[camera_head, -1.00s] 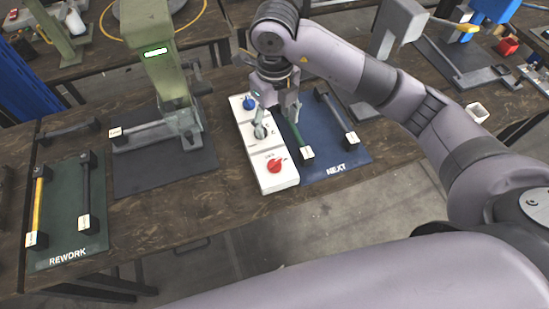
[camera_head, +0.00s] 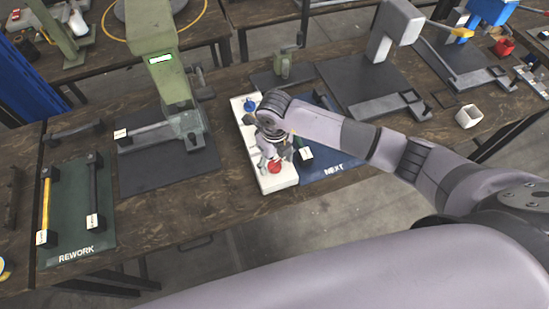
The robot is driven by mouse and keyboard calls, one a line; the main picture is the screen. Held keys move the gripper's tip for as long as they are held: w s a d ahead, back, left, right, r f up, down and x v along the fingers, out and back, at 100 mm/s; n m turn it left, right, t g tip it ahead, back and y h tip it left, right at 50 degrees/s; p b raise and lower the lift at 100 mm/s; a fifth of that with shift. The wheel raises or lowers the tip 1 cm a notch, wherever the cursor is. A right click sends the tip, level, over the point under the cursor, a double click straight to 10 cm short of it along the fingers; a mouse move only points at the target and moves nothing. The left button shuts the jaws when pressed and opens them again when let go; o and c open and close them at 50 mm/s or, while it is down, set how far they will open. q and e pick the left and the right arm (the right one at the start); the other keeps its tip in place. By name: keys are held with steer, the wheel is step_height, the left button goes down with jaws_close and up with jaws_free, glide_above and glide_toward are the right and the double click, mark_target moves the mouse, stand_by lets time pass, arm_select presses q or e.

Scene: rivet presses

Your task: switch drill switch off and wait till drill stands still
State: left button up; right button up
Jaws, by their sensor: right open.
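The white control panel (camera_head: 240,107) lies on the table between the green press and the blue NEXT mat. Its blue knob (camera_head: 249,104) shows at the far end. Its red knob (camera_head: 274,167) shows at the near end, partly covered by my right gripper (camera_head: 274,160). My right gripper is open and sits over the near half of the panel, with its fingers down close to the red knob; I cannot tell whether they touch it. The middle of the panel is hidden by the gripper. The green drill press (camera_head: 152,40) stands left of the panel with a lit display. My left gripper is not in view.
The blue NEXT mat (camera_head: 342,162) lies right of the panel, partly under my right arm. The green REWORK mat (camera_head: 73,235) with two handled bars lies at the left.

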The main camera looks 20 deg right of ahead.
steer(key=shift+f, duration=0.15)
steer(key=shift+c, duration=0.4)
steer(key=c, duration=1.1)
